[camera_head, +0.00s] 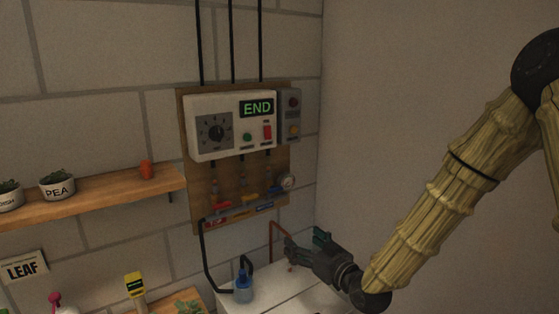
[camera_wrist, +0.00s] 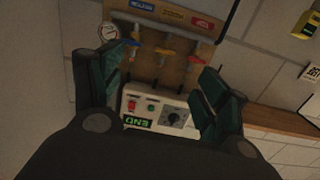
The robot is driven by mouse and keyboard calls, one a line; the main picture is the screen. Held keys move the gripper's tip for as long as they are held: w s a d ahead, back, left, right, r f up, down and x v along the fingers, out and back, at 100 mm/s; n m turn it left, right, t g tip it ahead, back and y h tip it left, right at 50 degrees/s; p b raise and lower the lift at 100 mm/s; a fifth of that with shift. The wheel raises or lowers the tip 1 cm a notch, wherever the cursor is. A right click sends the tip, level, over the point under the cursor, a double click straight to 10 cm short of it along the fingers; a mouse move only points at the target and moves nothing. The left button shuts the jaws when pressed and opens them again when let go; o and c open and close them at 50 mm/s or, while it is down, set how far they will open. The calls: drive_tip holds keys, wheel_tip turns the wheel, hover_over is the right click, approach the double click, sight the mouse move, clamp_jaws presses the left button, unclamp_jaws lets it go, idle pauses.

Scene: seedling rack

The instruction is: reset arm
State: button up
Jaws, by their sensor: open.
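My gripper (camera_head: 305,244) is at the lower right of centre in the head view, in front of the wall and below the control panel. Its fingers are apart and nothing is between them. In the wrist view my gripper (camera_wrist: 160,95) also shows open, with a dark green pad on each finger. The white control box (camera_head: 230,128) hangs on a wooden backboard (camera_head: 198,193), and its display reads END. The control box also appears upside down between the fingers in the wrist view (camera_wrist: 150,107).
Coloured valves (camera_head: 222,205) and a round gauge (camera_head: 288,182) sit below the box. A wooden shelf (camera_head: 100,196) with pots is at left. The right wall (camera_head: 410,80) is bare.

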drive_tip(key=s+d+f+m+g+h+b, duration=0.15)
drive_tip(key=s+f, duration=0.25)
drive_tip(key=f, duration=0.5)
drive_tip(key=s+d+f+m+g+h, duration=0.1)
drive_tip(key=s+d+f+g+h, duration=0.15)
drive_tip(key=f, duration=0.75)
drive_tip(key=s+d+f+m+g+h+b, duration=0.1)
drive_tip(key=s+f, duration=0.3)
drive_tip(key=f, duration=0.5)
drive_tip(key=s+d+f+m+g+h+b, duration=0.1)
drive_tip(key=s+d+f+g, duration=0.2)
drive_tip(key=s+f, duration=0.4)
drive_tip(key=s+d+f+m+g+h+b, duration=0.1)
drive_tip(key=s+f, duration=0.6)
drive_tip(key=s, duration=0.7)
drive_tip(key=s+d+f+m+g+h+b, duration=0.1)
drive_tip(key=s+d+f+g, duration=0.4)
drive_tip(key=s, duration=0.6)
wheel_tip(320, 180, down, 3)
drive_tip(key=shift+s+d+r+g+h, duration=0.15)
drive_tip(key=shift+d+g+h, duration=0.15)
drive_tip(key=shift+d+h, duration=0.5)
